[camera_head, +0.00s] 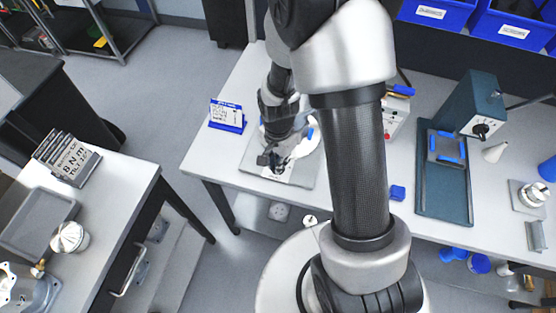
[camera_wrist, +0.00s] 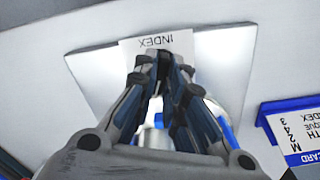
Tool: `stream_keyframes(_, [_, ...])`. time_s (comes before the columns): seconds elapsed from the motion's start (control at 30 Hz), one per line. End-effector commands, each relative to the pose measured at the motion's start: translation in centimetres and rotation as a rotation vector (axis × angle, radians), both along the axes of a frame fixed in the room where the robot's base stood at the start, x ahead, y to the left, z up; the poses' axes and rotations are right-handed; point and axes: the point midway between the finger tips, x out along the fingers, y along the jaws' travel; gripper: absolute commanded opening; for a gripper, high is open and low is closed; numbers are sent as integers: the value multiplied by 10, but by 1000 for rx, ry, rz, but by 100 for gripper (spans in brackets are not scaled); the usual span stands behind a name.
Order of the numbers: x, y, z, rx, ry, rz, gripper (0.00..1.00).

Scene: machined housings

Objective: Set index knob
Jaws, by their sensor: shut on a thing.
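My gripper (camera_head: 275,158) is over a grey plate (camera_head: 252,157) on the middle table. In the wrist view my gripper (camera_wrist: 164,62) has its fingers close together at the edge of a white label (camera_wrist: 158,42) reading INDEX, upside down. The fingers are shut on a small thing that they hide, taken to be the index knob. A round silver and blue part shows partly behind the fingers in the wrist view (camera_wrist: 224,130). The knob's pointer and setting cannot be seen.
A blue-based card stand (camera_head: 227,116) stands left of the plate; it also shows in the wrist view (camera_wrist: 296,132). To the right are a red-and-white box (camera_head: 397,112), a dark green machine (camera_head: 474,104) and a small blue block (camera_head: 397,193). A side table (camera_head: 120,175) stands at left.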

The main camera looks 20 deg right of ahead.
Motion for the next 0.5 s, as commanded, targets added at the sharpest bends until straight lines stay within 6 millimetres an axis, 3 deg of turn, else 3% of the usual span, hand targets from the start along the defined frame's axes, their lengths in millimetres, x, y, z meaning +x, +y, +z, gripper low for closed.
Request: stream_keyframes(0.5, [0, 0, 0, 0, 0, 125, 0])
